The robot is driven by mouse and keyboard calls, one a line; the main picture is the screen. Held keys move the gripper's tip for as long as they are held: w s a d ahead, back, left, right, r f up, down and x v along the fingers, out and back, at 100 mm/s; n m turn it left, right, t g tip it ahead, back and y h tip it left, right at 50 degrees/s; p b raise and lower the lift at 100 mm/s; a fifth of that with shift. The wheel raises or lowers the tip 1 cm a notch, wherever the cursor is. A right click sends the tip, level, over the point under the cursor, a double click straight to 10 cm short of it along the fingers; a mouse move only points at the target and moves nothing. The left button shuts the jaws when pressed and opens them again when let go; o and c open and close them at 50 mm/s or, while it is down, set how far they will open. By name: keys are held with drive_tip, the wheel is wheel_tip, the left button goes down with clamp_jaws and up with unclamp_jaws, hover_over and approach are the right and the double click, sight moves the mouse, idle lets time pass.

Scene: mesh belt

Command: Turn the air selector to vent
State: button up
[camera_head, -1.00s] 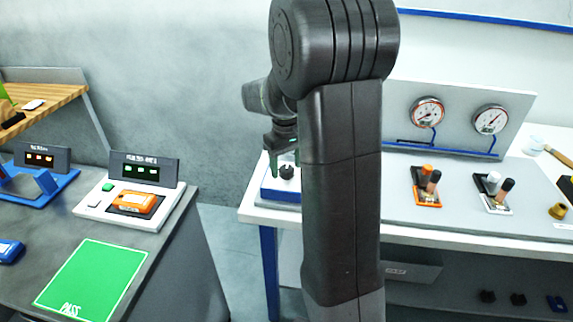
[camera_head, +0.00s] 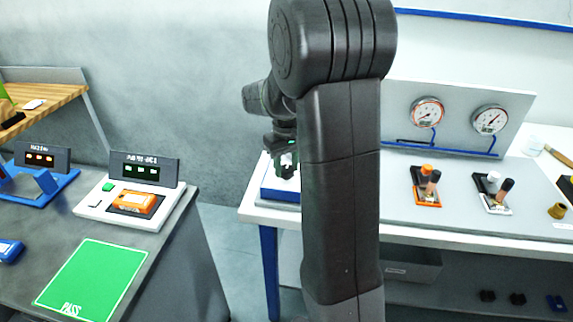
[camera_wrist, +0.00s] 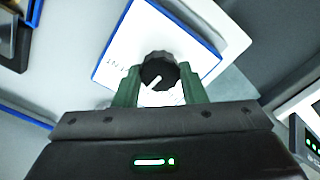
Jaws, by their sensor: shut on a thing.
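The air selector is a black ribbed knob (camera_wrist: 158,70) with a white pointer line, on a white panel (camera_wrist: 125,45) with blue edges in the wrist view. My gripper (camera_wrist: 165,88) has its two green fingers on either side of the knob and is shut on it. The pointer line runs toward the lower left of the wrist view. In the head view my gripper (camera_head: 287,168) is at the selector box (camera_head: 278,190) on the bench's left end; the knob is mostly hidden there.
A white bench (camera_head: 400,232) carries two valve blocks, one orange (camera_head: 427,188) and one white (camera_head: 492,195), below two gauges (camera_head: 428,112). To the left, a grey table holds a tester (camera_head: 140,200) with an orange device and a green mat (camera_head: 92,280). A floor gap separates them.

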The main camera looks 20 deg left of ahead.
sight(287, 168)
drive_tip(key=m, duration=0.3)
drive_tip(key=shift+m+p, duration=0.3)
drive_tip(key=shift+m, duration=2.1)
drive_tip(key=o, duration=1)
wheel_tip(287, 168, up, 14)
drive_tip(key=shift+f, duration=0.1)
wheel_tip(287, 168, down, 14)
drive_tip(key=shift+r, duration=0.1)
